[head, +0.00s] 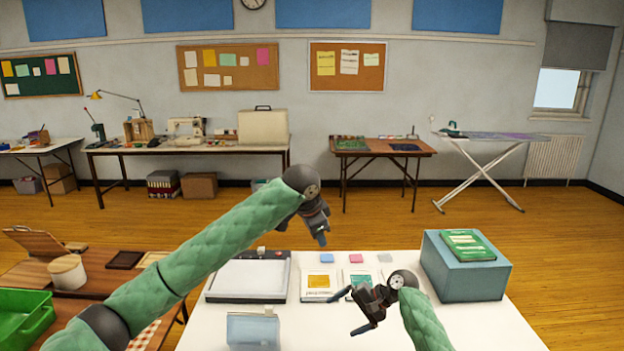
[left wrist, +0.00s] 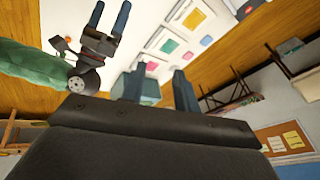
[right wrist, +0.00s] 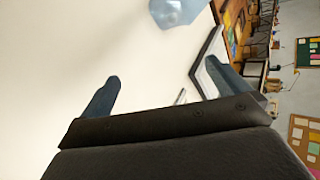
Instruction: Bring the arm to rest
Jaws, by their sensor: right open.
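My left gripper (head: 320,238) hangs in the air above the far edge of the white table. In the left wrist view its two fingers (left wrist: 158,82) stand a narrow gap apart, with nothing held between them. My right gripper (head: 345,312) is lower, over the middle front of the table, with its fingers pointing left. In the right wrist view its fingers (right wrist: 160,85) are wide apart and empty, with bare white tabletop behind them. The right gripper also shows in the left wrist view (left wrist: 108,28).
A teal box (head: 465,278) with a green packet (head: 467,245) on top stands at right. A green crate (head: 22,325) is at left.

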